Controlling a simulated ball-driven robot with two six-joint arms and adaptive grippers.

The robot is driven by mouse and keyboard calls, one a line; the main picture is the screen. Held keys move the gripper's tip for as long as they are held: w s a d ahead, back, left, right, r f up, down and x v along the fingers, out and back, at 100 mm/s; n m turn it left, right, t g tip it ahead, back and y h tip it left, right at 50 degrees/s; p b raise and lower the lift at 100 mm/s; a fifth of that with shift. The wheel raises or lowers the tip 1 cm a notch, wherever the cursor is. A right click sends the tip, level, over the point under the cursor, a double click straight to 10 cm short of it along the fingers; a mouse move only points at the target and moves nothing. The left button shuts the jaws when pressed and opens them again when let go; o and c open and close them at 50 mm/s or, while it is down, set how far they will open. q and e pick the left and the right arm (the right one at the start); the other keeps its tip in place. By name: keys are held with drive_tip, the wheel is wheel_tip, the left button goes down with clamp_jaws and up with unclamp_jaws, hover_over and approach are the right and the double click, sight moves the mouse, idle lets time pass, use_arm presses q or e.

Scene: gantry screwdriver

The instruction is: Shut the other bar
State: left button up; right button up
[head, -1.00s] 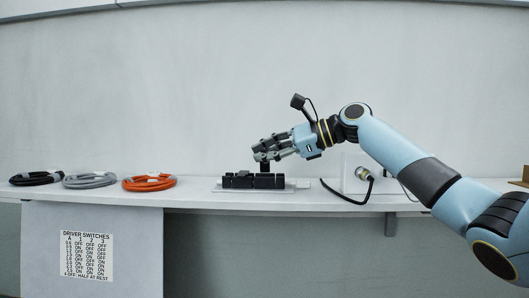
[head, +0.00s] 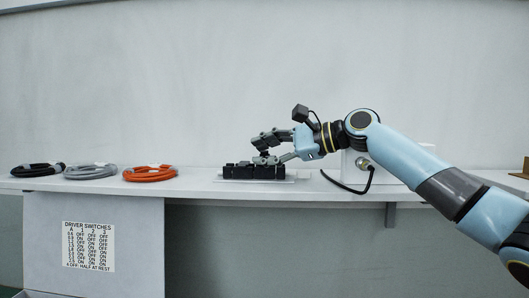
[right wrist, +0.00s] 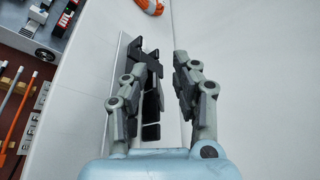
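A low black block-like device (head: 240,172) sits on a thin white plate (head: 290,179) on the shelf. In the right wrist view the device (right wrist: 152,104) is a long black strip with a forked black part at its far end, partly hidden by a finger. I cannot clearly tell the separate bars or whether each is shut. My right gripper (head: 262,148) is just above the device's right half, its fingers spread one above the other. In the right wrist view the gripper (right wrist: 154,82) is open, with nothing visibly held. My left gripper is not in view.
Black (head: 38,170), grey (head: 90,172) and orange (head: 150,174) cable coils lie on the shelf (head: 195,186) at left. A pale box (head: 350,160) and a dark loose cable (head: 345,188) are right of the device. A driver switches chart (head: 88,246) hangs below.

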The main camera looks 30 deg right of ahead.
sight(264, 152)
wheel_tip(264, 152, up, 10)
idle(0.5)
drive_tip(key=shift+f, duration=0.1)
